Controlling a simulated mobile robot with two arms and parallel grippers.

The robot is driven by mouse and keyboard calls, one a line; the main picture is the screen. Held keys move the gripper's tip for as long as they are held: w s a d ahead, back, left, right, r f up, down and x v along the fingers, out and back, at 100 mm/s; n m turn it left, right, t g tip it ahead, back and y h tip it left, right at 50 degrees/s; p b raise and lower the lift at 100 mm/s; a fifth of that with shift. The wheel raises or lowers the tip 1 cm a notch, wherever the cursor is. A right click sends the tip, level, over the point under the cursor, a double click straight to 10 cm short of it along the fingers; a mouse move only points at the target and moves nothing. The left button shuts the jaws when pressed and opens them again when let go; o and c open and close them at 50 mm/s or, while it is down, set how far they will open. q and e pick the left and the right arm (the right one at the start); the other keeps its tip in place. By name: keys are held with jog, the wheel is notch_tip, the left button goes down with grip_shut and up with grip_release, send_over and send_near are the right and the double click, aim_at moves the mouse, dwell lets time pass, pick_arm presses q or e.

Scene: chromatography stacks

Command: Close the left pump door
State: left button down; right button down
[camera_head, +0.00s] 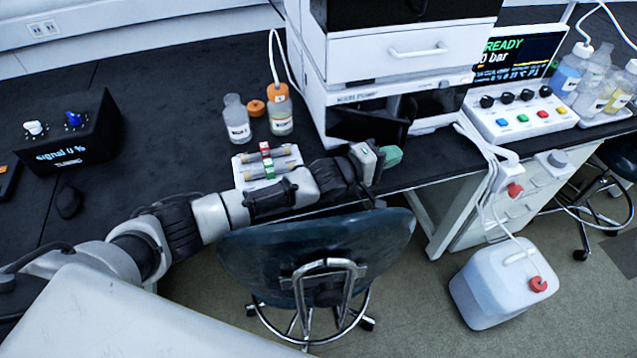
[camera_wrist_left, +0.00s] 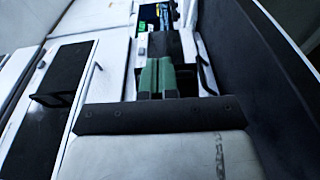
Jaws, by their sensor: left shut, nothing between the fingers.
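The pump module (camera_head: 345,101) is the lower white unit of the stack. A dark door panel (camera_head: 366,126) at its front left stands swung out, and a dark opening shows to its right. My left gripper (camera_head: 391,156) is just in front of and below this panel, at the bench's front edge. Its green fingertips are together and empty; they also show in the left wrist view (camera_wrist_left: 157,74). I cannot tell whether they touch the panel. My right gripper is in neither view.
A drawer unit (camera_head: 400,52) sits above the pump. Vials in a white rack (camera_head: 250,180) lie under my left forearm, with bottles (camera_head: 280,112) behind. A control panel (camera_head: 520,112) stands right. A chair (camera_head: 320,250) and a white canister (camera_head: 500,285) are below the bench edge.

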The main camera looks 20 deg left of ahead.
aim_at(398, 145)
pick_arm(q)
jog(key=shift+w+d+b, duration=0.3)
jog(key=shift+w+b, duration=0.5)
jog(key=shift+w, duration=0.2)
jog(key=shift+w+d+b, duration=0.25)
jog(key=shift+w+b, duration=0.5)
jog(key=shift+w, duration=0.25)
